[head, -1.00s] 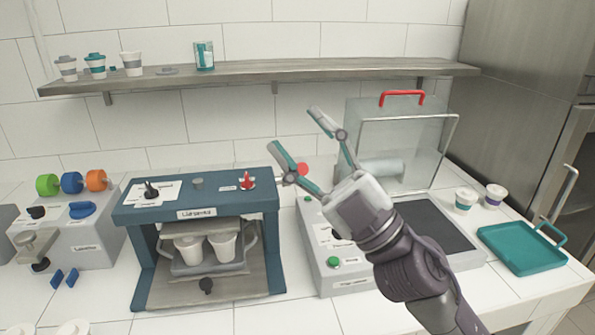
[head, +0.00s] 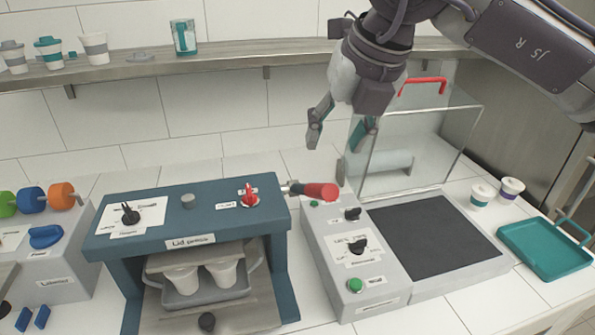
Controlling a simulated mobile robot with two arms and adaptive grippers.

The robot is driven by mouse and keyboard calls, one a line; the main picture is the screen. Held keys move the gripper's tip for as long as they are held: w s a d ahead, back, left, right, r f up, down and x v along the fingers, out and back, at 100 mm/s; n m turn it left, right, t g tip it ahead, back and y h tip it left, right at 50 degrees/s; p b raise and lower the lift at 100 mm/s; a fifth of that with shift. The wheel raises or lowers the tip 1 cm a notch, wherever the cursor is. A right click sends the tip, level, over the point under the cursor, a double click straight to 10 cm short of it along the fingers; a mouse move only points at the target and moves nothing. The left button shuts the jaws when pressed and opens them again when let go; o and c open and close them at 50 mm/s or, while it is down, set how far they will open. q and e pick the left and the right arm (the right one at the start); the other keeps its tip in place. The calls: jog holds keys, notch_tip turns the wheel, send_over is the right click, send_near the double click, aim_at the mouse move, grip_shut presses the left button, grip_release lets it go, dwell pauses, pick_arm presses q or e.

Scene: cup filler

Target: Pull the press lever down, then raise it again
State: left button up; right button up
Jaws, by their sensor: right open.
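The lid press (head: 190,242) is a blue machine on the counter, left of centre. Its lever, with a red handle (head: 319,190) on a short metal rod, sticks out at its right side, pointing right towards me. My right gripper (head: 338,138) hangs from above, open and empty, fingers pointing down. In the picture it is above the red handle and apart from it. My left gripper is not in view.
Two white cups (head: 222,272) sit in a grey tray inside the press. Right of it stands a grey machine (head: 365,270) with knobs and a clear raised cover with a red handle (head: 422,84). A shelf (head: 215,68) crosses the wall behind. A teal tray (head: 545,250) lies far right.

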aim_at(320, 190)
jog(key=shift+d, duration=0.25)
jog(key=f+p, duration=0.1)
jog(key=f, duration=0.1)
jog(key=f+p, duration=0.1)
jog(key=f, duration=0.2)
jog(key=shift+w+a+f, duration=0.1)
jog(key=shift+a, duration=0.1)
jog(key=x, duration=0.2)
jog(key=p+x, duration=0.1)
jog(key=x, duration=0.1)
jog(key=shift+w+a, duration=0.15)
jog(key=shift+w, duration=0.15)
jog(key=shift+p+x, duration=0.5)
jog(key=shift+x, duration=0.5)
jog(key=shift+w+f, duration=0.1)
jog(key=shift+f, duration=0.4)
jog(key=shift+w+a+f, duration=0.1)
jog(key=shift+w+f, duration=0.05)
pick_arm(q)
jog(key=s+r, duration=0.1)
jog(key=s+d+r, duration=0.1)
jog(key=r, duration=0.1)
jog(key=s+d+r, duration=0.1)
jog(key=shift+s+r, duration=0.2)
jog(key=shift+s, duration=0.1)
pick_arm(e)
grip_shut()
